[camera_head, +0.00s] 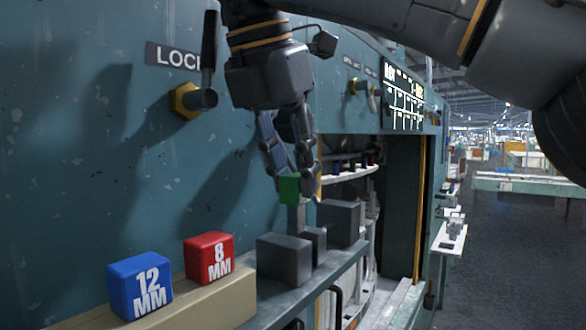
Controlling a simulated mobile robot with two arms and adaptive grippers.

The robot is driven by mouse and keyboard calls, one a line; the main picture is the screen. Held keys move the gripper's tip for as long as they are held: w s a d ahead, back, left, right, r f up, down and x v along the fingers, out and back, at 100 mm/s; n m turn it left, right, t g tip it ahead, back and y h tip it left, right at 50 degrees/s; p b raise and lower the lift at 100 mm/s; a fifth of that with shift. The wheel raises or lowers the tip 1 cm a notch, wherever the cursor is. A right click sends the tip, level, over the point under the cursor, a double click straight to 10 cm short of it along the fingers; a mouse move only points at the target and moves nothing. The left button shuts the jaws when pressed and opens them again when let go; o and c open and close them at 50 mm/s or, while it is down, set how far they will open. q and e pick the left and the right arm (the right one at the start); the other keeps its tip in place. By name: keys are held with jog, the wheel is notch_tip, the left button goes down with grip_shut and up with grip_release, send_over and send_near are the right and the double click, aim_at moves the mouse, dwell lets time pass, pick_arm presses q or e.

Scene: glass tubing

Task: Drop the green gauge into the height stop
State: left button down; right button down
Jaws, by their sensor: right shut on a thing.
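The green gauge (289,189) is a small green block between the fingertips of my right gripper (291,178). The right gripper points down and is shut on it. Dark grey blocks stand on the ledge below and look like the height stop (285,258). My left gripper is not in view.
A blue 12 MM block (140,286) and a red 8 MM block (209,257) sit on a tan ledge (205,303) at the left. A lock lever (207,60) sticks out of the teal machine wall (80,160). An opening lies right of the blocks.

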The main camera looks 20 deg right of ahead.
aim_at(215, 234)
jog(key=shift+f+b, duration=1.55)
jog(key=shift+f, duration=0.3)
jog(key=c, duration=1.1)
grip_release()
jog(key=shift+o, duration=0.2)
jog(key=shift+a+r, duration=0.1)
jog(key=shift+r, duration=0.45)
jog(key=s+a, duration=0.2)
jog(key=a, duration=0.1)
jog(key=s+a, duration=0.5)
jog(key=a, duration=0.1)
jog(key=shift+s+a, duration=0.35)
